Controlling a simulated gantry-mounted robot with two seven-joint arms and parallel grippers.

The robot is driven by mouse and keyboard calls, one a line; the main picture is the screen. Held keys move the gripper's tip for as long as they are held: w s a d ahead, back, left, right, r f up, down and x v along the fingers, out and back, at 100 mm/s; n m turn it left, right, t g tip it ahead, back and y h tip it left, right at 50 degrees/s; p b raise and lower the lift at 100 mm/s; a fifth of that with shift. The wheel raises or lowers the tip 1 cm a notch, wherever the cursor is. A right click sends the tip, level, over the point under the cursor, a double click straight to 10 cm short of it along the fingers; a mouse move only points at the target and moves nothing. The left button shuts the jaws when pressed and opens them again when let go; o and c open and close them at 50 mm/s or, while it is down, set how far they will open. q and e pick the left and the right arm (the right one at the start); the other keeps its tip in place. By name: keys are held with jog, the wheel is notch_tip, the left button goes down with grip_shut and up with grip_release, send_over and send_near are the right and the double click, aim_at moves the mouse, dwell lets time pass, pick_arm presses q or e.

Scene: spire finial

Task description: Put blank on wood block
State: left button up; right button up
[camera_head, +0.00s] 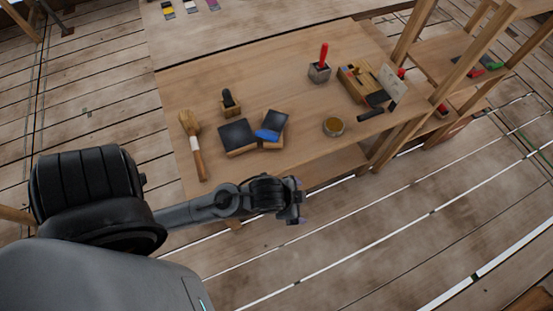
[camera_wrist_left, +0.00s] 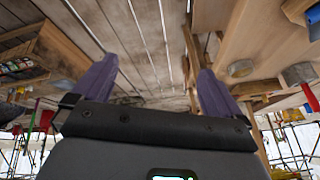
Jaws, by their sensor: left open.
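My left gripper (camera_head: 300,200) is open and empty, off the table's front edge. Its two purple fingers stand wide apart in the left wrist view (camera_wrist_left: 158,68). Two wooden blocks with dark tops lie side by side on the table, a left one (camera_head: 237,136) and a right one (camera_head: 276,124). A blue piece (camera_head: 267,135) lies at the right block, against or on it. A small wooden block (camera_head: 231,108) with a dark upright piece stands behind them. I cannot tell which thing is the blank. My right gripper is not in view.
A brush (camera_head: 193,140) lies at the left of the table (camera_head: 260,82). Wooden posts rise at the right.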

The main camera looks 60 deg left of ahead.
pick_arm(q)
jog(key=s+a+n, duration=0.1)
jog(key=s+n+g, duration=0.1)
jog(key=s, duration=0.1)
jog(key=s+a+f+n, duration=0.1)
jog(key=s, duration=0.1)
jog(key=shift+a+n+g, duration=0.3)
jog(key=shift+a+g, duration=0.05)
jog(key=shift+g, duration=0.05)
